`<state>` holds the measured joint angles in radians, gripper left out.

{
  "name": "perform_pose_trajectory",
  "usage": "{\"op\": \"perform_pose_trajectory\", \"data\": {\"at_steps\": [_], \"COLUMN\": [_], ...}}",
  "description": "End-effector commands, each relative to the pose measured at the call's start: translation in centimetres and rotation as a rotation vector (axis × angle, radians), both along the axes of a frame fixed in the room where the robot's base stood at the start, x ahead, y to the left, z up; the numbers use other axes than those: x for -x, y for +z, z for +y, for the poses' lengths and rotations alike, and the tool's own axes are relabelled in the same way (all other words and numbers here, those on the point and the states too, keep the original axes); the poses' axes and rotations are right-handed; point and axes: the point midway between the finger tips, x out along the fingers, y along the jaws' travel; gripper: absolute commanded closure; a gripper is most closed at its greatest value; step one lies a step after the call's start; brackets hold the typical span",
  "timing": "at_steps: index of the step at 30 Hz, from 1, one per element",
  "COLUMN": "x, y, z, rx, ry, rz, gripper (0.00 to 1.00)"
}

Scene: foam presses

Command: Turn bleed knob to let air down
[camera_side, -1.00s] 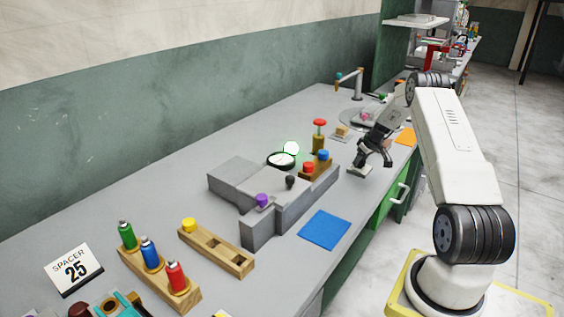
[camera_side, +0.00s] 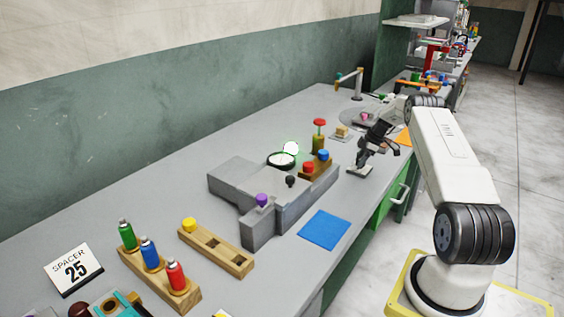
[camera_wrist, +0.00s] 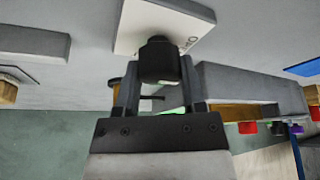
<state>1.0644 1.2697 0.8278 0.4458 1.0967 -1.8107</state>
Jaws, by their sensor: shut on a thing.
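A black knob (camera_wrist: 159,58) stands on a white plate (camera_wrist: 130,28) with dark lettering, partly cut off in the wrist view. My gripper (camera_wrist: 160,80) has one finger on each side of the knob and is shut on it. In the side view my gripper (camera_side: 361,158) is low over the same small white plate (camera_side: 359,170), at the right of the grey press. The knob is mostly hidden there by the fingers. A round gauge (camera_side: 281,160) sits on the press; its reading is too small to tell.
The grey press body (camera_side: 232,180) stands left of my gripper, with a red button (camera_side: 308,167) and a blue button (camera_side: 323,155). A red-topped valve (camera_side: 319,132) is behind them. A blue mat (camera_side: 325,229) lies in front. Bare bench surrounds the plate.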

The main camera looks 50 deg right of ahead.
Motion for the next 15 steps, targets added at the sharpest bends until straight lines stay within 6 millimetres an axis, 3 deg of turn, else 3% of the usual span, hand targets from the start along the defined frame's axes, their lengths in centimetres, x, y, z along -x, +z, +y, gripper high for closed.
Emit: {"op": "perform_pose_trajectory", "data": {"at_steps": [15], "x": [0.07], "y": [-0.07], "z": [0.00], "rx": [0.001], "ry": [0.078], "rz": [0.002], "gripper": [1.00]}}
